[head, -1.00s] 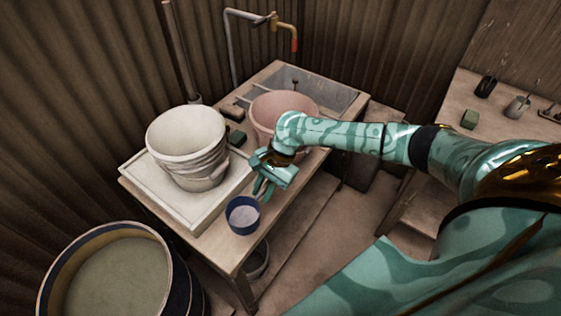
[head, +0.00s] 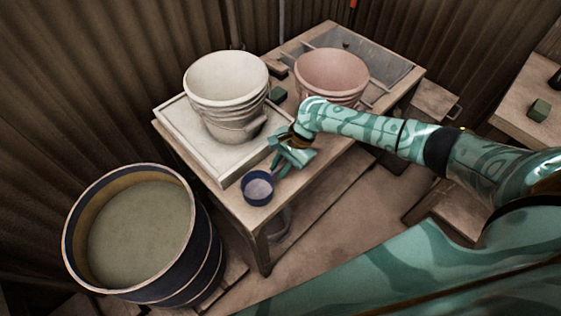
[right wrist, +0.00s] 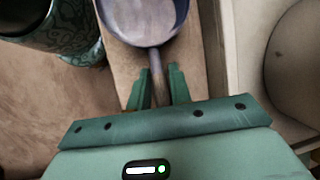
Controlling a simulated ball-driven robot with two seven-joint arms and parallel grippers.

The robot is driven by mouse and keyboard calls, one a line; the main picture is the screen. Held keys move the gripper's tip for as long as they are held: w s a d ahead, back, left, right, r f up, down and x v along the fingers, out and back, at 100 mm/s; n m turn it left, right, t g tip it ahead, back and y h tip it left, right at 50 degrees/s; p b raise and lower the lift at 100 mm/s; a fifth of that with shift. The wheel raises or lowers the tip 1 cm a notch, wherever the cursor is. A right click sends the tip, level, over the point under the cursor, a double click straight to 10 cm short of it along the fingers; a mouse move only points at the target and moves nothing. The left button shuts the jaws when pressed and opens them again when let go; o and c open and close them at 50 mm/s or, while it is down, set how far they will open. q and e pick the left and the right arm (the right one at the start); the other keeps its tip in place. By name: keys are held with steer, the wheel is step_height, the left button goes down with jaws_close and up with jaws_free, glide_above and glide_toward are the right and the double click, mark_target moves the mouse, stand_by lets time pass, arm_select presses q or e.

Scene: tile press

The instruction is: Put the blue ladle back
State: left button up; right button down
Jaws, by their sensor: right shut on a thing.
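The blue ladle (head: 258,188) is at the front corner of the wooden table, with its round bowl facing up. My right gripper (head: 277,167) is shut on its handle, just behind the bowl. In the right wrist view the handle of the ladle (right wrist: 148,22) runs between the two green fingers of the right gripper (right wrist: 158,82), and the bowl is partly cut off at the top. I cannot tell whether the bowl touches the tabletop or hangs just above it. My left gripper is not in view.
A white tray (head: 222,172) holds stacked white buckets (head: 226,90) behind the ladle. A pink bucket (head: 331,76) stands farther back. A large dark tub (head: 205,240) of greenish liquid stands on the floor at the left. A side bench (head: 510,112) is at the right.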

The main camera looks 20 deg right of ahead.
stand_by(0.3)
steer(key=c, duration=1.3)
jaws_free()
steer(key=shift+f, duration=0.1)
steer(key=p+v, duration=0.4)
steer(key=v, duration=0.8)
steer(key=shift+p, duration=0.35)
